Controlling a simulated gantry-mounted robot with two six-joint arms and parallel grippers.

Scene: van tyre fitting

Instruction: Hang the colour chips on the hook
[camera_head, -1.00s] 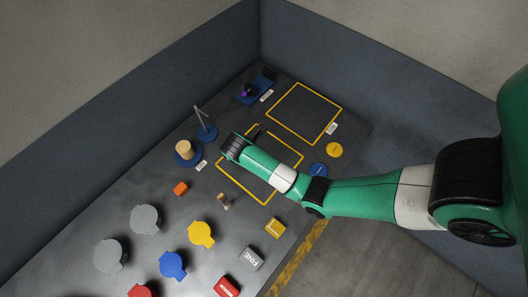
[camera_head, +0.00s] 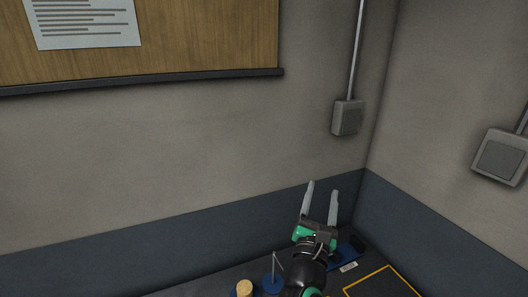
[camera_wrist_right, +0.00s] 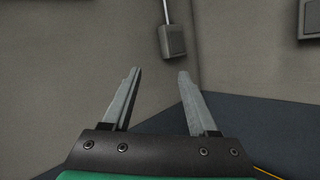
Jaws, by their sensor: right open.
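My right gripper (camera_head: 323,187) is open and empty, its two fingers pointing up in front of the wall corner. It also shows open in the right wrist view (camera_wrist_right: 159,72), with nothing between the fingers. The thin grey post on a blue base, which looks like the hook stand (camera_head: 274,268), is left of my right wrist at the lower edge of the head view. No colour chips show in either view now. My left gripper is not in view.
A wooden cylinder (camera_head: 244,288) stands left of the post. A blue tray (camera_head: 347,253) with a white label (camera_head: 349,267) lies right of my wrist, near a yellow-outlined area (camera_head: 383,284). Grey wall boxes (camera_head: 348,117) and a notice board (camera_head: 190,35) are above.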

